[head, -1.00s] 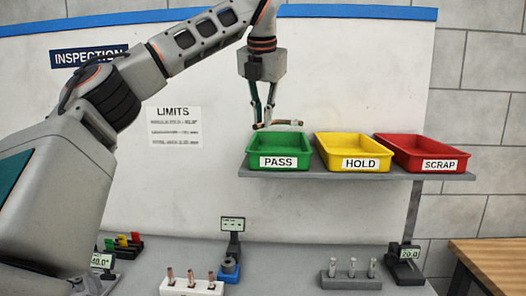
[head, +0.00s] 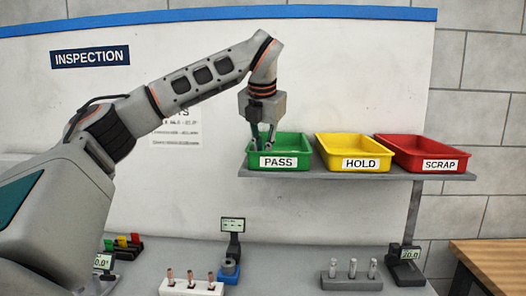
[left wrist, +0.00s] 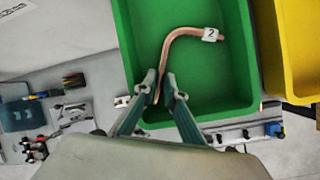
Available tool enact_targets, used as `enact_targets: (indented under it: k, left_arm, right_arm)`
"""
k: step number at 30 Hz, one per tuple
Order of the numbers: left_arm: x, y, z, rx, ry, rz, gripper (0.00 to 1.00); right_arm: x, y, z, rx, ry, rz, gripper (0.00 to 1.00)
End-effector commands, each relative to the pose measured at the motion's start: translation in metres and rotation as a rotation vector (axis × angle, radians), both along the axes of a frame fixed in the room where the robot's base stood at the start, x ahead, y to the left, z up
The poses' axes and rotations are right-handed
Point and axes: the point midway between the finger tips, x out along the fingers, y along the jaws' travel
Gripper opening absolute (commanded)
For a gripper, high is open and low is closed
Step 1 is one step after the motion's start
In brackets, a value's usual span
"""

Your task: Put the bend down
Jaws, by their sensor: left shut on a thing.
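The bend is a copper tube with a curved end and a white tag marked 2; it shows in the left wrist view (left wrist: 181,36). My left gripper (head: 264,138) reaches down into the green PASS tray (head: 313,158). In the left wrist view, the left gripper (left wrist: 164,90) is shut on the straight end of the bend. The bend lies over the green floor of the tray (left wrist: 128,45); I cannot tell whether it touches the floor. In the head view, the tray's front wall and the gripper hide the bend. My right gripper is not in view.
The yellow HOLD tray (head: 355,150) and red SCRAP tray (head: 428,152) stand on the same shelf (head: 350,176), to the right of the green one. Below, the bench (head: 275,268) carries a white rack (head: 192,288), a grey rack (head: 350,283) and small gauges with displays.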

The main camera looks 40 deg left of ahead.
Motion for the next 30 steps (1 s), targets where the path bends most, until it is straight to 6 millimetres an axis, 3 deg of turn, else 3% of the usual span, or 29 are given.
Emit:
enact_targets:
  k: [2, 14, 30]
  left_arm:
    - [0.000, 0.000, -0.001, 0.000, 0.001, 0.000, 0.17]
    - [-0.002, -0.002, 0.008, 0.000, -0.002, 0.000, 0.17]
    - [-0.037, -0.025, 0.097, 0.002, -0.002, 0.001, 0.17]
  right_arm:
    - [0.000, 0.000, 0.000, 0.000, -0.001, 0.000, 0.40]
    - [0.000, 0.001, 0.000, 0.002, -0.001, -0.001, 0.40]
    - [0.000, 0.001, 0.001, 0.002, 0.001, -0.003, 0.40]
